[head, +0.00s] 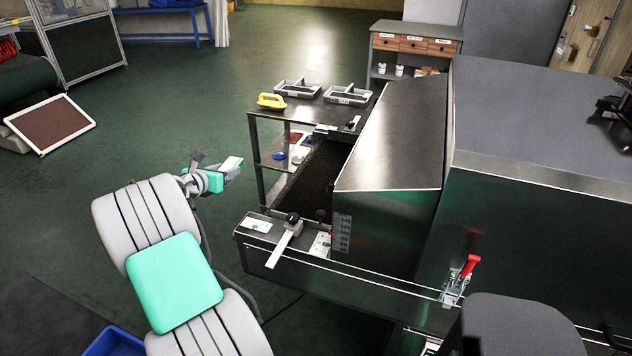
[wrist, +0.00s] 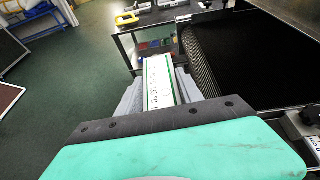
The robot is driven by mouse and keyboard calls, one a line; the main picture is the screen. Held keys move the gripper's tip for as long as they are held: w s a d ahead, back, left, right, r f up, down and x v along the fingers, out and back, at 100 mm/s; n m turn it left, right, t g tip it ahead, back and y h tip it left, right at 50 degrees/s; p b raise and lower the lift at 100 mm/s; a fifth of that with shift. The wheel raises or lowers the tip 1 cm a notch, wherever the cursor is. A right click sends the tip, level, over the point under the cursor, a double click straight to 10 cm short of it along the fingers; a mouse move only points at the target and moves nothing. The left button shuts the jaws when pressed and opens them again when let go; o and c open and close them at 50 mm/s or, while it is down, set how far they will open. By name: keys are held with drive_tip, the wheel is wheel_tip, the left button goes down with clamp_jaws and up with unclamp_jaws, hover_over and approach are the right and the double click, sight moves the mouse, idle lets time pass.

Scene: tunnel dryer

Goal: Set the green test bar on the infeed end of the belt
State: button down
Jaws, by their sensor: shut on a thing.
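The green test bar (wrist: 160,82) shows a white, printed top face and green edges in the wrist view. My gripper (wrist: 160,98) is shut on it, with one grey finger on each side. In the head view the bar (head: 232,163) sticks out from my gripper (head: 222,174), left of the dryer and above the floor. The dark mesh belt (head: 318,172) enters under the sloping metal hood. The belt (wrist: 235,55) lies to the right of the bar in the wrist view, apart from it. The bar's lower side is hidden.
A metal side rail (head: 330,267) with a clamp-like guide (head: 287,232) runs along the near side of the belt. A steel table (head: 300,110) beyond the belt bears two grey trays and a yellow-handled tool (head: 271,101). A red-handled latch (head: 468,267) stands on the dryer's side.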

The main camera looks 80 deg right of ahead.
drive_tip(key=s+d+m+g, duration=0.3)
drive_tip(key=s+d, duration=0.6)
drive_tip(key=s, duration=0.2)
drive_tip(key=m+g+y+b, duration=0.2)
drive_tip(key=g, duration=0.1)
hover_over(316, 191)
drive_tip(key=f, duration=0.2)
wheel_tip(316, 191, down, 10)
drive_tip(key=shift+d+r, duration=0.15)
drive_tip(key=shift+r, duration=0.1)
drive_tip(key=c, duration=0.8)
unclamp_jaws()
drive_tip(key=shift+o, duration=0.2)
